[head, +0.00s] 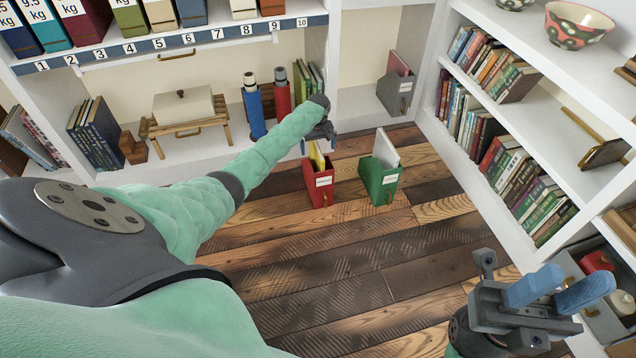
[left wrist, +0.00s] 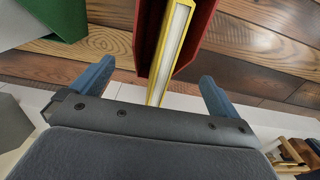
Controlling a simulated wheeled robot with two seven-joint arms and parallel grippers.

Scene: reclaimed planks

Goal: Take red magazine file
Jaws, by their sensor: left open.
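The red magazine file (head: 320,186) stands on the plank floor, with a yellow book (head: 317,155) sticking up from it. My left gripper (head: 318,140) is above and just behind it, pointing down, partly hidden by my arm. In the left wrist view the open fingers of my left gripper (left wrist: 157,76) are on either side of the yellow book (left wrist: 172,45), and the red file (left wrist: 203,22) is just beyond the fingertips. I cannot tell whether they touch. My right gripper (head: 578,284) is open and empty at the lower right.
A green magazine file (head: 380,182) with a white item stands close to the right of the red one. It also shows in the left wrist view (left wrist: 62,18). A grey magazine file (head: 394,92) is on the back shelf. Bookshelves (head: 428,105) line the right. The front floor is clear.

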